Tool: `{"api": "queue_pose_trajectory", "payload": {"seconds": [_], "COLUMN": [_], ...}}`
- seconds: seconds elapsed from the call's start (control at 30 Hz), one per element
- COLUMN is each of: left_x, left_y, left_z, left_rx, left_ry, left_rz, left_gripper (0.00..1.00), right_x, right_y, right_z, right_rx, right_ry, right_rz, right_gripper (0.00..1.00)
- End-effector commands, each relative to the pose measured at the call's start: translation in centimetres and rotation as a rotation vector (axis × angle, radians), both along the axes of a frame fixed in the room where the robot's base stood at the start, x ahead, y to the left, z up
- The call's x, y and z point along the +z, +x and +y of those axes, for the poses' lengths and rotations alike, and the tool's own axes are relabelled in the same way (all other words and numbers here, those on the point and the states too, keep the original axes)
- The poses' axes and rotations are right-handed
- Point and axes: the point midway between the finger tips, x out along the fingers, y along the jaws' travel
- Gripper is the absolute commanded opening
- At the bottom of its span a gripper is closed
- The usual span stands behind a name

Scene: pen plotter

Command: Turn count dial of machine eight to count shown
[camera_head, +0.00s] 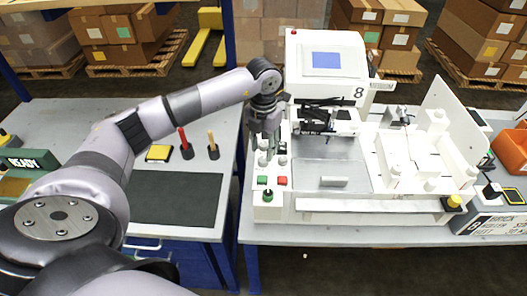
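Machine eight (322,85) is a white pen plotter with a black "8" and a blue screen (326,60). A narrow control panel runs down its left side. Several small grey knobs (263,161) stand on that panel; I cannot tell which is the count dial, and any count or dial marks are too small to read. My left gripper (264,132) reaches down over the back of this panel, just above or at the rear knobs. It hides what is directly beneath it, and contact cannot be told. Its finger opening is unclear. My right gripper is not in view.
Red and green buttons (282,181) and a green-topped knob (267,195) sit at the panel's front. A dark pen carriage (325,117) is right of my gripper. The left table holds a dark mat (175,199), a yellow pad (158,153) and two upright handles.

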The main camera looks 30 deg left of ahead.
Motion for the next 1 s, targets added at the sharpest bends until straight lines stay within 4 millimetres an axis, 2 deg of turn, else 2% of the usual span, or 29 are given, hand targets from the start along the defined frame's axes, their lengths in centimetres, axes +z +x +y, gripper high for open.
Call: {"api": "queue_pose_trajectory", "payload": {"seconds": [0.1, 0.3, 0.5, 0.63, 1.0], "left_x": [-1.8, -3.8, -4.2, -4.2, -4.1], "left_y": [-0.1, 0.0, 0.0, 0.0, 0.0], "left_z": [0.0, 0.0, 0.0, 0.0, 0.0], "left_rx": [0.001, 0.000, 0.000, 0.000, 0.000], "left_ry": [0.000, 0.000, 0.000, 0.000, 0.000], "left_rz": [0.003, 0.001, -0.001, -0.001, -0.001], "left_gripper": [0.35, 0.35, 0.35, 0.35, 0.11], "right_x": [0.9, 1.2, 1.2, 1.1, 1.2], "right_y": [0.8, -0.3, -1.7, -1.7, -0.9], "right_z": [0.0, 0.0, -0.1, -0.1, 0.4], "right_rx": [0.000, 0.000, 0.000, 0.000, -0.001], "right_ry": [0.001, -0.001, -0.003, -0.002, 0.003], "right_rz": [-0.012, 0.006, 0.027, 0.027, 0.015], "right_gripper": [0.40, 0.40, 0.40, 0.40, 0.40]}}
